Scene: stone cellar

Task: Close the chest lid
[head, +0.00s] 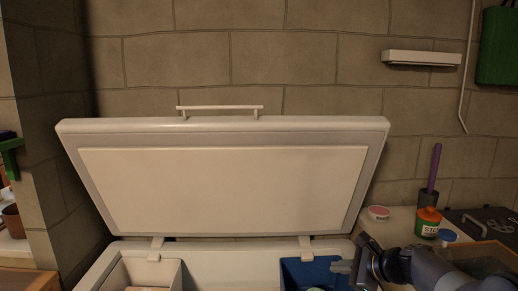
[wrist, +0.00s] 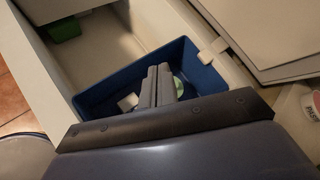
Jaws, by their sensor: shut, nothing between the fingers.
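The white chest lid (head: 222,190) stands open, tilted up in front of the block wall, with its inner panel facing me. A bar handle (head: 219,107) shows on its top edge. The chest (head: 222,252) below is open, and two hinges join lid and body. In the wrist view the lid (wrist: 270,28) shows at upper right. My gripper (head: 338,267) is at the chest's right end, below the lid and apart from it. In the wrist view my gripper (wrist: 160,70) is shut and empty, its fingers over the blue bin.
Inside the chest are a blue bin (head: 292,272) on the right and a white compartment (head: 174,270) on the left. A green item (wrist: 65,29) lies deeper inside. A counter (head: 398,224) at right holds an orange-capped bottle (head: 429,220) and a round tub (head: 379,212).

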